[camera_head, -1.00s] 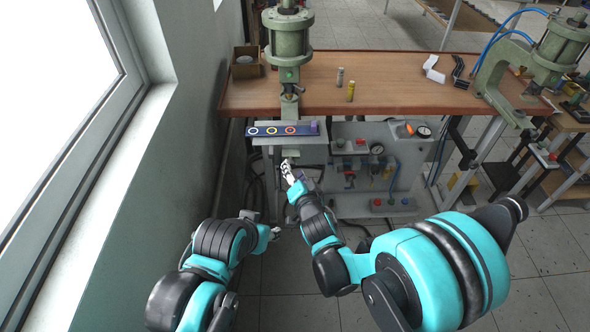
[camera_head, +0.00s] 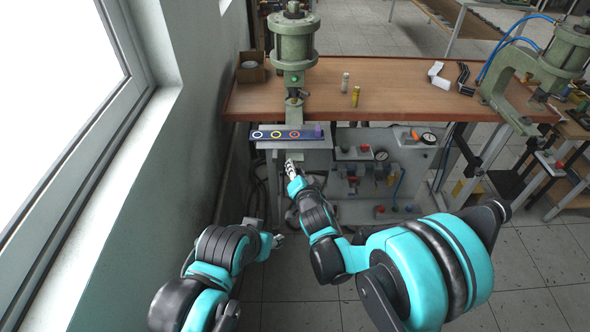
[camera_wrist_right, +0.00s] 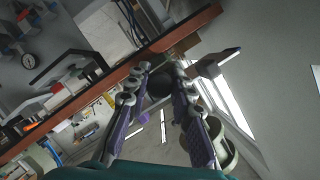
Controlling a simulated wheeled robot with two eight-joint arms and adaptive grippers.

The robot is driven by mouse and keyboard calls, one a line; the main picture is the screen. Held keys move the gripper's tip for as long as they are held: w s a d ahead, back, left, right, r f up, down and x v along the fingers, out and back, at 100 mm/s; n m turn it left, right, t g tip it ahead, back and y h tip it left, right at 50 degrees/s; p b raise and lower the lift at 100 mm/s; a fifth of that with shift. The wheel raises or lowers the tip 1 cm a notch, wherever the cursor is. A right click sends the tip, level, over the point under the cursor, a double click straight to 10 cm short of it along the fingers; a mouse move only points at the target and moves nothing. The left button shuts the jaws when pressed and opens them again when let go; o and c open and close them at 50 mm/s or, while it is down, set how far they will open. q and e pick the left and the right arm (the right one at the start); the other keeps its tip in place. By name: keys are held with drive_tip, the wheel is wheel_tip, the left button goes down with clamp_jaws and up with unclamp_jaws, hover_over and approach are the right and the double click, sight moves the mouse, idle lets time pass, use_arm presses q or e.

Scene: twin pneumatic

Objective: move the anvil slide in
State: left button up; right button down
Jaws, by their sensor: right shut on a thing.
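The left green press (camera_head: 293,55) stands at the table's front edge, with a grey plate (camera_head: 318,144) at its base. A dark blue strip with coloured rings (camera_head: 272,134) lies on that plate. The anvil slide cannot be picked out clearly under the press. My right gripper (camera_head: 290,163) is just in front of and below the plate. In the right wrist view its purple fingers (camera_wrist_right: 160,70) are around a dark round knob-like end (camera_wrist_right: 162,84), possibly the slide's handle. My left gripper (camera_head: 279,240) is low, apart from the press; its fingers are too small to judge.
A second green press (camera_head: 565,50) stands at the right. Two small cylinders, one grey (camera_head: 345,79) and one yellow (camera_head: 355,96), and an open box (camera_head: 251,68) are on the wooden table (camera_head: 410,100). A control panel (camera_head: 385,165) is below; a wall is close on the left.

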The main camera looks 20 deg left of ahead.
drive_tip(key=w+a, duration=0.1)
drive_tip(key=w, duration=0.3)
drive_tip(key=w+a, duration=0.1)
drive_tip(key=w, duration=0.3)
drive_tip(key=w+a, duration=0.1)
drive_tip(key=w, duration=0.3)
drive_tip(key=shift+w+a, duration=0.3)
drive_tip(key=c, duration=1.3)
unclamp_jaws()
drive_tip(key=v, duration=1.2)
